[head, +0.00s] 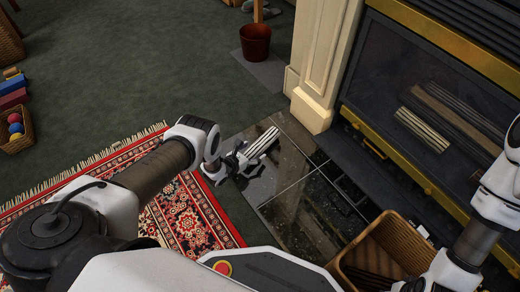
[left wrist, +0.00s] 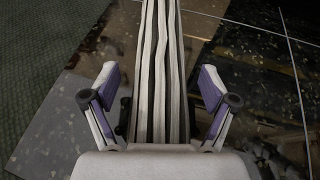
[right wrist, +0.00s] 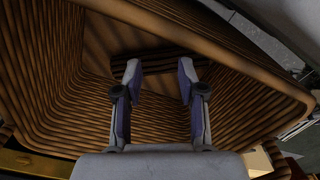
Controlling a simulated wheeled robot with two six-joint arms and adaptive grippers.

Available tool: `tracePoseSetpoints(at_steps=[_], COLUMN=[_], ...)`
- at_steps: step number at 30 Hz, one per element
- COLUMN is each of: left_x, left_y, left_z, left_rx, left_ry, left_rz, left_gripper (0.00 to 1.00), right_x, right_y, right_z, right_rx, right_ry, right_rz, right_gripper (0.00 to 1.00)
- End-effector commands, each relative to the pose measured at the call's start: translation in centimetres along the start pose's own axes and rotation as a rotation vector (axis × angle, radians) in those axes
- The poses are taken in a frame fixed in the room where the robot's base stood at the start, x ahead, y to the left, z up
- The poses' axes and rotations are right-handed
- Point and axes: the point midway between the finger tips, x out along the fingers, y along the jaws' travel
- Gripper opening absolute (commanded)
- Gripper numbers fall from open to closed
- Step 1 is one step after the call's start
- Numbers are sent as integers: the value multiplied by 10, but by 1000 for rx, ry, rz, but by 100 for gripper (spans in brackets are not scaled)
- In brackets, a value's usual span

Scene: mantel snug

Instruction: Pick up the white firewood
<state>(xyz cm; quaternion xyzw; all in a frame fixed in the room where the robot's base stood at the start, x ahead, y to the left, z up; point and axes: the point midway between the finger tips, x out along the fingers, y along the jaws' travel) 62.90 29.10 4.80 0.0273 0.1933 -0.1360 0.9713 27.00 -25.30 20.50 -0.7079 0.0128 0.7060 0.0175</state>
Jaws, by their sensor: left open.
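The white firewood (head: 263,144), a pale log with dark stripes, lies on the dark stone hearth. My left gripper (head: 235,168) is at its near end. In the left wrist view the firewood (left wrist: 162,45) runs up the middle, between the spread fingers of my left gripper (left wrist: 158,88). These fingers are open, with a gap on each side of the wood. My right gripper (right wrist: 160,80) is open over a wicker basket (right wrist: 60,85), with nothing between its fingers. A dark piece lies in that basket.
The basket (head: 390,232) stands at the hearth's right. Behind glass in the fireplace (head: 385,60) lie another pale striped log (head: 422,130) and darker logs. A cream pillar (head: 318,70) rises behind the hearth (head: 305,205). A red patterned rug (head: 185,215) lies left.

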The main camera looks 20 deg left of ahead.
Motion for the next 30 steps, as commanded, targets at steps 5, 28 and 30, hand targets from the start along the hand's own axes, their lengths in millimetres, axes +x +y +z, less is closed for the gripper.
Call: tracePoseSetpoints(at_steps=[5,28,30], left_x=[0,-18,-31], left_y=[0,0,-4], left_z=[0,44,40], left_rx=[0,0,-1], left_ry=[0,-2,3], left_rz=[0,0,-1], left_gripper=[39,7,7], right_x=[-1,-49,-67], right_y=[0,-1,-1], right_z=[0,1,1], right_rx=[0,-4,-4], right_ry=[0,-3,-3], right_rz=[0,0,0], right_gripper=[40,40,40])
